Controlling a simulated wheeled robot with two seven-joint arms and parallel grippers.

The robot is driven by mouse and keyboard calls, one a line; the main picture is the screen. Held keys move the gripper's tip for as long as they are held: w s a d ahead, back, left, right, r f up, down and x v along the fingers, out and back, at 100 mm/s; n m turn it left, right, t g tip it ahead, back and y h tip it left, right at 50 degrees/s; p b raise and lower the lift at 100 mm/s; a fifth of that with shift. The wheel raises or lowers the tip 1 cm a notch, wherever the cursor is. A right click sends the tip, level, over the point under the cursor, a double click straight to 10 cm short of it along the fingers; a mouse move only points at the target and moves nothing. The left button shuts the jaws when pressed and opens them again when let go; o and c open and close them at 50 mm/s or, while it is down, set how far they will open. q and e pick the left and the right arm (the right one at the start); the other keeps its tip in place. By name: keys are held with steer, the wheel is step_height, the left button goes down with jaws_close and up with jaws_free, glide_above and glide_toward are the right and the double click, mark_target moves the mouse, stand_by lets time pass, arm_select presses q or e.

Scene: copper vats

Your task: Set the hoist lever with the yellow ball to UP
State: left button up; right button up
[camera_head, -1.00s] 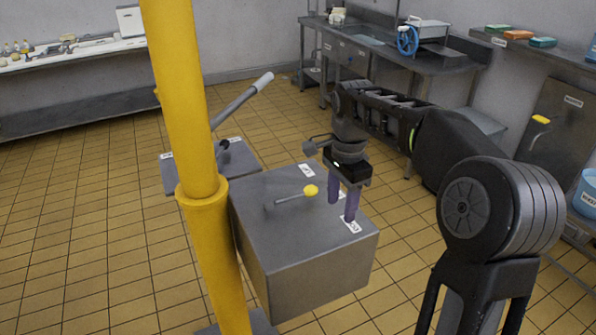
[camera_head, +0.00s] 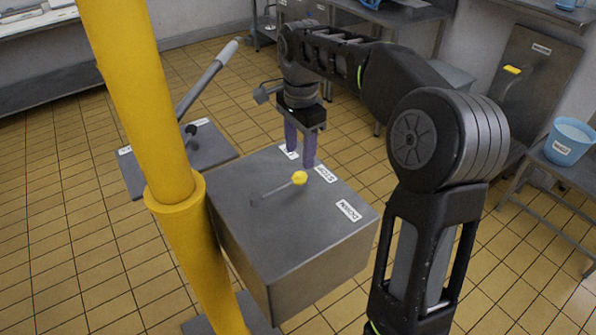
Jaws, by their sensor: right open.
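The hoist lever (camera_head: 275,189) is a short grey rod with a yellow ball (camera_head: 300,178) on its end. It lies low over the top of a grey metal box (camera_head: 270,225) and points roughly at the STOP label (camera_head: 326,173). The DOWN label (camera_head: 348,210) is nearer the front. A third label (camera_head: 288,151) at the far edge is partly hidden by a finger, its text unclear. My right gripper (camera_head: 300,160) is open, its purple fingers pointing down just beyond the ball, between the third label and STOP. It appears apart from the ball. My left gripper is not in view.
A thick yellow post (camera_head: 140,100) stands at the left front of the box. A larger grey lever (camera_head: 208,80) rises from a second box (camera_head: 210,148) behind it. A bucket (camera_head: 568,142) stands on a table at the right.

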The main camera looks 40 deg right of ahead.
mark_target(299, 174)
step_height(299, 174, down, 8)
steer(key=shift+r+p, duration=0.2)
steer(key=shift+p, duration=0.2)
jaws_close()
stand_by(0.5)
stand_by(0.8)
